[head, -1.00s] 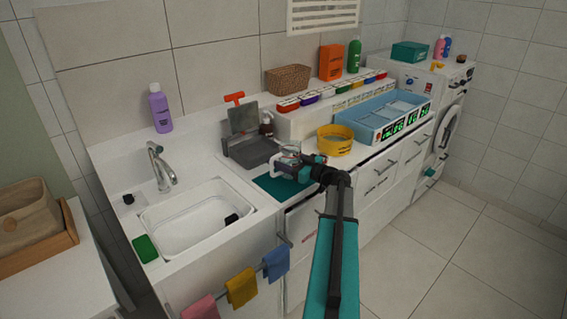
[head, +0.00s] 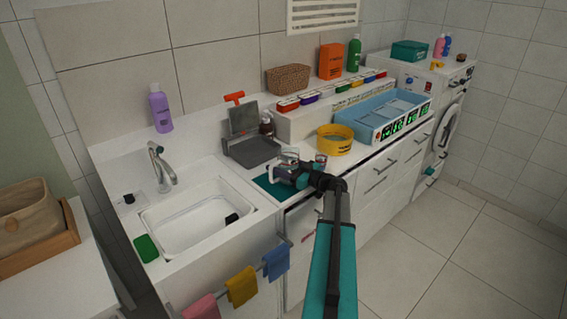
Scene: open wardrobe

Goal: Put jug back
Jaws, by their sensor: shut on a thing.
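My gripper (head: 284,174) is over the dark green mat (head: 268,188) at the front of the counter, right of the sink. It is shut on a small clear jug (head: 290,155), which shows just behind the jaws. The jaws and wrist hide much of the jug, and its handle cannot be made out. I cannot tell whether the jug touches the mat.
A small clear container (head: 320,160) stands just right of the jaws. The white sink (head: 195,215) is left.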

